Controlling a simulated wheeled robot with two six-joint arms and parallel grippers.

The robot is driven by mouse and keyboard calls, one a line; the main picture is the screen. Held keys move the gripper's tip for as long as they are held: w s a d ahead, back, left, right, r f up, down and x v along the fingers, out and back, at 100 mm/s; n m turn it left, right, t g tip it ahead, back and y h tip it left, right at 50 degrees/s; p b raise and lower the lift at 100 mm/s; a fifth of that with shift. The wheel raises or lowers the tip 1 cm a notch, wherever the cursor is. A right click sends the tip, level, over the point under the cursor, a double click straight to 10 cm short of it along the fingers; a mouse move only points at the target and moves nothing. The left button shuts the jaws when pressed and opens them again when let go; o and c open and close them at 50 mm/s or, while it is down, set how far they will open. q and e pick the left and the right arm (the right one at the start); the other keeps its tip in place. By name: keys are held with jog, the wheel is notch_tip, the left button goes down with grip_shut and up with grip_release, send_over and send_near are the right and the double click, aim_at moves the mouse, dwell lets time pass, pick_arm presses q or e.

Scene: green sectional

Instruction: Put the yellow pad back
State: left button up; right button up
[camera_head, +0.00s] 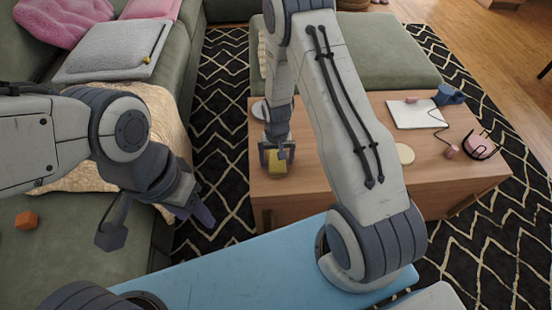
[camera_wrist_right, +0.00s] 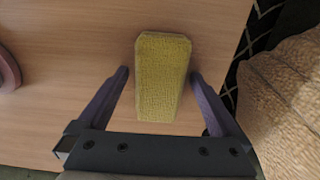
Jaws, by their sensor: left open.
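The yellow pad (camera_head: 277,168) lies on the wooden coffee table (camera_head: 330,190), near its left edge. In the right wrist view the pad (camera_wrist_right: 163,78) is a textured block between the fingers of my right gripper (camera_wrist_right: 160,74). A gap shows on each side of it, narrow on the right. In the head view my right gripper (camera_head: 276,153) points down over the pad and partly covers it. It is open. My left gripper (camera_head: 156,224) is open and empty beside the green sofa, away from the table.
A white board (camera_head: 415,114), a blue mug (camera_head: 448,95) and a pink item with dark loops (camera_head: 480,147) are on the table's right part. A pale disc (camera_head: 404,154) is beside my right arm. The sofa (camera_head: 70,235) carries an orange cube (camera_head: 27,220).

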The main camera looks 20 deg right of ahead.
jog(key=s+a+r+n+p, duration=0.1)
jog(key=s+a+r+p, duration=0.15)
jog(key=r, duration=0.75)
jog(key=s+a+r+n+p, duration=0.15)
jog(key=a+r, duration=0.25)
jog(key=r, duration=0.6)
jog(key=s+a+r+n, duration=0.4)
jog(key=s+r, duration=0.2)
jog(key=s, duration=0.3)
jog(key=s+a+r+n+y, duration=0.1)
jog(key=s+a+r+n, duration=0.2)
jog(key=s+r, duration=0.3)
jog(key=s+n, duration=0.1)
jog(key=s, duration=0.3)
jog(key=shift+s+a+r, duration=0.3)
jog(key=shift+a+r, duration=0.05)
notch_tip(320, 180, up, 24)
jog(key=p, duration=2.3)
jog(key=shift+p, duration=0.35)
